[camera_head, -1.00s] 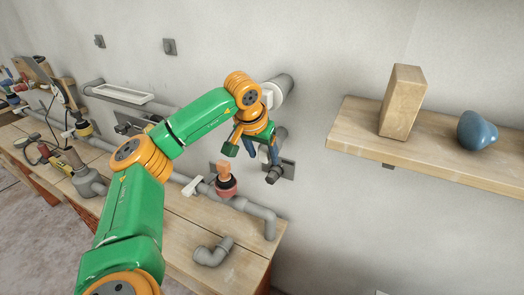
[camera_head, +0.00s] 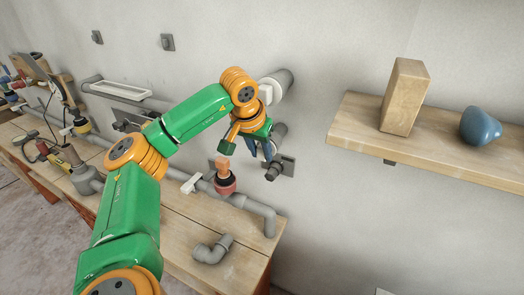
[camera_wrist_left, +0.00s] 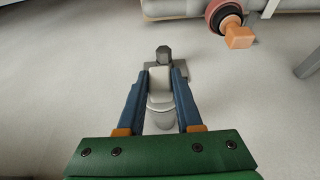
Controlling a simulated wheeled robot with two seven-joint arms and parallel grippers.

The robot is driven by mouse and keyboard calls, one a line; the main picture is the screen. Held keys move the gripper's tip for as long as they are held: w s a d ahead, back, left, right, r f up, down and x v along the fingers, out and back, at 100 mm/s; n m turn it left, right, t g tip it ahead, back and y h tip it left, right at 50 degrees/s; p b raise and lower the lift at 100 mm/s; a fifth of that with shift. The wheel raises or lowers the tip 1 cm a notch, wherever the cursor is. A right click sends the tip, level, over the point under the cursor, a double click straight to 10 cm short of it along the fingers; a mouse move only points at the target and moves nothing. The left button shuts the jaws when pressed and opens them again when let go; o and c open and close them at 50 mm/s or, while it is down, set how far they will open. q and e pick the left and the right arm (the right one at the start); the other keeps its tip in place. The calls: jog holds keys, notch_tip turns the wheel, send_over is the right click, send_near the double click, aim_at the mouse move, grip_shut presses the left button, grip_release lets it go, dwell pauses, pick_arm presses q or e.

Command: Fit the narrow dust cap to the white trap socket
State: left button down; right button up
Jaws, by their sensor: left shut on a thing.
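My left gripper (camera_head: 259,150) reaches toward the wall, pointing down, its blue fingers shut on a pale, block-shaped piece. In the left wrist view my left gripper (camera_wrist_left: 160,78) has this piece (camera_wrist_left: 159,79) between its fingertips; it looks like the dust cap's grip. A white ring (camera_wrist_left: 160,103) and a grey round body show below the piece there; I cannot tell whether they belong to it or to a pipe behind. A white piece (camera_head: 270,90) sits beside a grey wall cylinder (camera_head: 284,84); I cannot tell whether this is the trap socket. My right gripper is out of view.
A grey stub (camera_head: 273,171) on a wall plate is just below the gripper. A red cap with an orange block (camera_head: 223,179) stands on the bench pipe, near the gripper. A loose grey elbow (camera_head: 212,250) lies on the bench. A wooden shelf (camera_head: 450,158) juts out at right.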

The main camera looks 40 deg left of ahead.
pick_arm(q)
jog(key=shift+s+d+b, duration=0.3)
jog(key=shift+s+b, duration=0.05)
jog(key=shift+s, duration=0.6)
jog(key=shift+s, duration=0.25)
jog(key=s, duration=0.1)
jog(key=s+d+b, duration=0.1)
jog(key=s, duration=0.1)
jog(key=shift+s+d, duration=0.1)
jog(key=shift+s, duration=0.05)
dwell(0.8)
jog(key=c, duration=1.1)
grip_release()
jog(key=shift+c, duration=0.2)
grip_shut()
